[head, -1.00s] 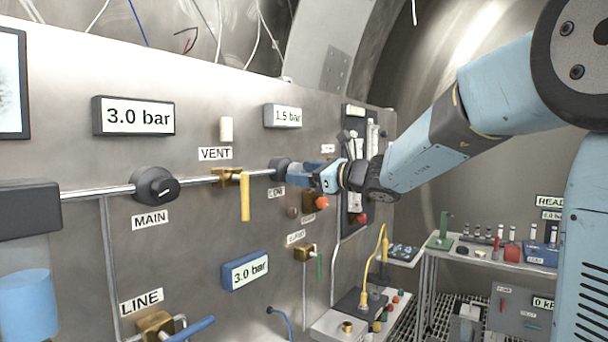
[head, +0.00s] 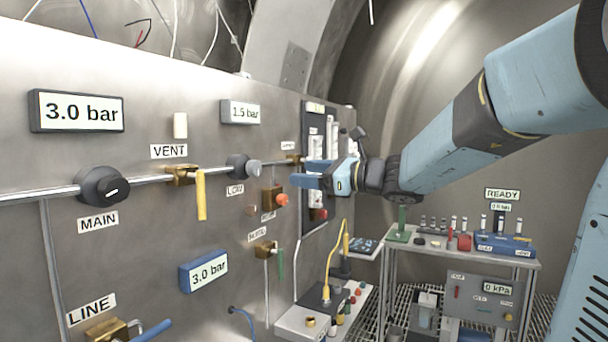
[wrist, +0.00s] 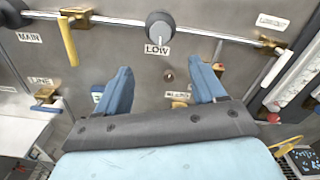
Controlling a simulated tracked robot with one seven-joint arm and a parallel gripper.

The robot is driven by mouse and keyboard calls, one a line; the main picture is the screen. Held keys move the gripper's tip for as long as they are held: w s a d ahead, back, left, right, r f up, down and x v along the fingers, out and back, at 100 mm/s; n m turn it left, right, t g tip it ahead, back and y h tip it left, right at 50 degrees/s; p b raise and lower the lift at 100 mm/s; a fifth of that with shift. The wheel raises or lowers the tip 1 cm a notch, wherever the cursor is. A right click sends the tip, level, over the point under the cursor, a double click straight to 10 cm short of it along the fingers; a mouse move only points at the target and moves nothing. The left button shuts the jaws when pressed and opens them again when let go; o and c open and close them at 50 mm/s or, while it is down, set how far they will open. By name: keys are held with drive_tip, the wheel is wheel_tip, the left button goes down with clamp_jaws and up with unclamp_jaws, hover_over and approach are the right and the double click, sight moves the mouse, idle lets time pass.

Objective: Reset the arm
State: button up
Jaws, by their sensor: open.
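My arm reaches in from the right in the head view. My gripper (head: 312,176) is in front of the panel (head: 130,240), to the right of the LOW knob (head: 243,167). In the wrist view my gripper (wrist: 168,90) has its two blue fingers spread apart with nothing between them. The LOW knob (wrist: 160,27) sits beyond the fingertips there, apart from them. In the head view the fingers overlap the panel near the orange-red knob (head: 282,200), and I cannot tell their exact distance from it.
The panel carries the MAIN knob (head: 103,186), yellow VENT lever (head: 201,195) and blue LINE handle (head: 152,331). A bench (head: 300,322) with a yellow cable stands below. A rack table (head: 460,255) with vials stands at the right. Open space lies between panel and table.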

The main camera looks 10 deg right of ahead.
drive_tip(key=s+f+n+g+h, duration=0.5)
drive_tip(key=s+f+n, duration=0.65)
drive_tip(key=s, duration=0.35)
drive_tip(key=s+d+f+n+h, duration=0.6)
drive_tip(key=s+d+n+h, duration=0.3)
drive_tip(key=s+d+n, duration=0.1)
drive_tip(key=shift+d+f, duration=0.25)
drive_tip(key=shift+f, duration=0.1)
drive_tip(key=shift+n, duration=0.25)
idle(1.7)
